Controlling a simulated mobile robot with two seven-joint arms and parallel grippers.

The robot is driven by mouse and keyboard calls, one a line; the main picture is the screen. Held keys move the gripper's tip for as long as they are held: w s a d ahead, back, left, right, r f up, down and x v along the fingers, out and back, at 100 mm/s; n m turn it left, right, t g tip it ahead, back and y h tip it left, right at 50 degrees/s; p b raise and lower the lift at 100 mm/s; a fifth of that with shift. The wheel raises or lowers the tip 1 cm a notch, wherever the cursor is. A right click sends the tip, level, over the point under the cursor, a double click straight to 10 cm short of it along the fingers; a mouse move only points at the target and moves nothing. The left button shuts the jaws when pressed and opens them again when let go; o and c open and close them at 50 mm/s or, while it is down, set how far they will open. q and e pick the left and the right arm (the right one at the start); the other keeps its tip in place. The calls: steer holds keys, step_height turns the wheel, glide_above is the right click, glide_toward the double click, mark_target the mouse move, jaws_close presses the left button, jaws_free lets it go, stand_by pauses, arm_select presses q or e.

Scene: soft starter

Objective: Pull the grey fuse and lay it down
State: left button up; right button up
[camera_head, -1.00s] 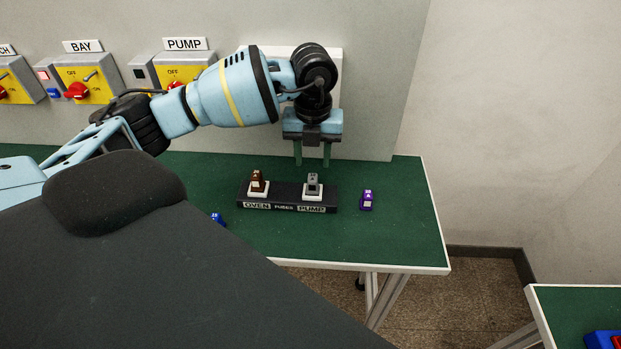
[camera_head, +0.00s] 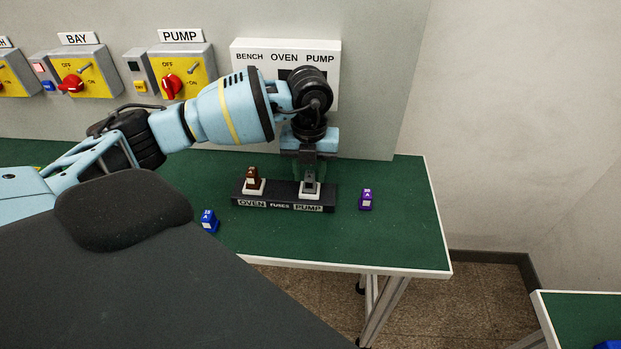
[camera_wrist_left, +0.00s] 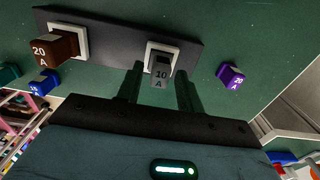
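The grey fuse (camera_head: 310,183), marked 10 A in the left wrist view (camera_wrist_left: 161,72), stands in the white PUMP socket of the black fuse block (camera_head: 280,205). My left gripper (camera_head: 310,172) is right over it, pointing down. In the left wrist view the two green fingers (camera_wrist_left: 161,88) are apart, one on each side of the fuse, with a gap on both sides. The fingertips are partly hidden in the head view. A brown 20 A fuse (camera_head: 254,177) stands in the OVEN socket. My right gripper is not in view.
A purple fuse (camera_head: 366,199) lies right of the block and a blue fuse (camera_head: 209,221) left of it. The green bench (camera_head: 400,235) is clear in front and to the right. Behind are switch boxes (camera_head: 172,77) and a white BENCH OVEN PUMP panel (camera_head: 260,47).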

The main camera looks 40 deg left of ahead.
mark_target(310, 174)
arm_select(q)
steer(key=c, duration=0.5)
jaws_close()
steer(key=shift+r, duration=0.15)
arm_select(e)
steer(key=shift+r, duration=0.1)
